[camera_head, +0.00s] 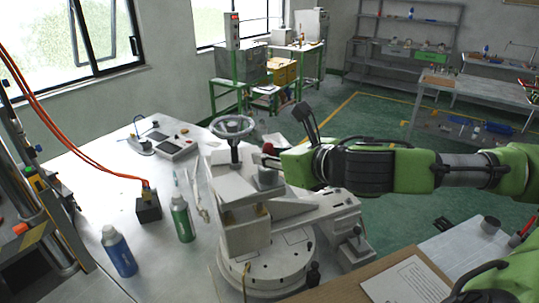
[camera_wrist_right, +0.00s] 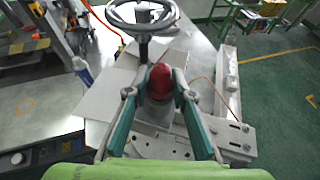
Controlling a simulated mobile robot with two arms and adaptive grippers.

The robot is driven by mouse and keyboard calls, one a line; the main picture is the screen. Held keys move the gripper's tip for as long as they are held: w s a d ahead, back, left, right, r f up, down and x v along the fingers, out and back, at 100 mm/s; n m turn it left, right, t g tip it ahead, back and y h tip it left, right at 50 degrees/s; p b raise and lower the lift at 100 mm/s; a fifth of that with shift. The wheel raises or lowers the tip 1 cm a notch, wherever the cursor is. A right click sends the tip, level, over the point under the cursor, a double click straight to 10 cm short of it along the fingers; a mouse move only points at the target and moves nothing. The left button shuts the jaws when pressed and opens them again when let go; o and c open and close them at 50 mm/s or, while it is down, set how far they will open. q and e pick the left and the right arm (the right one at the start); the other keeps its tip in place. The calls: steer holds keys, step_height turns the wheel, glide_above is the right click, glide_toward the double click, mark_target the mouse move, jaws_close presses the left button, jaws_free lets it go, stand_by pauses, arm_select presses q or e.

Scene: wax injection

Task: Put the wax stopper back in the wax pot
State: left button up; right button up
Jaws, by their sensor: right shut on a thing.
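The wax stopper, with a red rounded top (camera_wrist_right: 160,80), is between the two teal fingers of my right gripper (camera_wrist_right: 160,88), which is shut on it. In the head view the red stopper (camera_head: 268,149) shows just left of the right gripper (camera_head: 272,160), whose green body hides part of it. A small grey body, which seems to be the wax pot (camera_head: 265,179), is right below the stopper on the wax machine (camera_head: 247,238). I cannot tell whether the stopper is seated in it or held just above. My left gripper is not in view.
A grey handwheel (camera_head: 232,126) stands on the machine close to the right gripper. A green bottle (camera_head: 182,219), a blue bottle (camera_head: 118,251) and a black block with orange cables (camera_head: 148,208) stand on the table at left. A brown board with paper (camera_head: 405,284) lies in front right.

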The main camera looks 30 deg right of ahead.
steer(key=shift+f, duration=0.45)
steer(key=shift+r+p, duration=0.5)
steer(key=shift+w, duration=0.1)
stand_by(0.5)
steer(key=shift+f, duration=0.15)
stand_by(1.2)
steer(key=shift+f, duration=0.35)
steer(key=o, duration=1)
